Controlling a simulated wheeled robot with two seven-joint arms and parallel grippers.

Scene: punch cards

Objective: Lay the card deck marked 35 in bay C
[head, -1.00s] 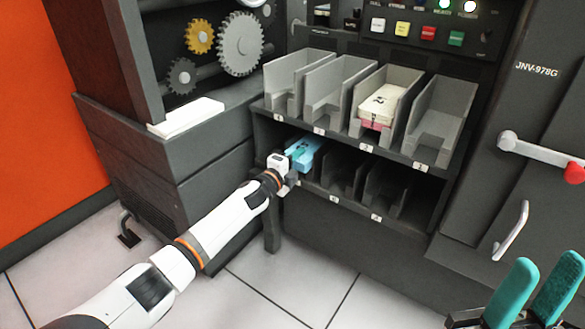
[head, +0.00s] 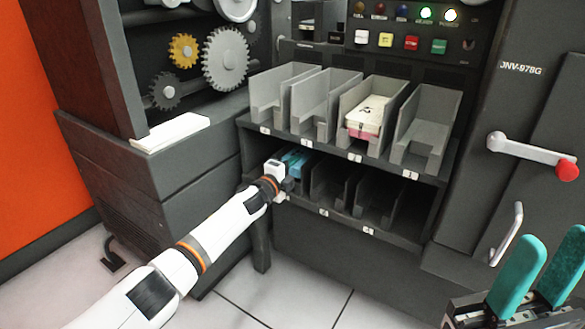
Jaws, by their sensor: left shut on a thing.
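A blue card deck (head: 296,161) lies in the leftmost bay of the lower shelf row, partly covered by my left gripper; its marking is too small to read. My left gripper (head: 285,184) is at the front of that bay, shut on the blue deck's near end. A white and pink deck (head: 368,112) lies in the third bay of the upper row, its mark unclear. The bay labels are too small to read surely. My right gripper (head: 554,240), with teal fingers apart, is open and empty at the lower right.
The other upper bays (head: 425,130) look empty, as do the lower bays (head: 378,195) right of the blue deck. A cabinet handle with a red knob (head: 567,170) juts out at right. A white slab (head: 170,132) lies on the ledge below gears (head: 226,60).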

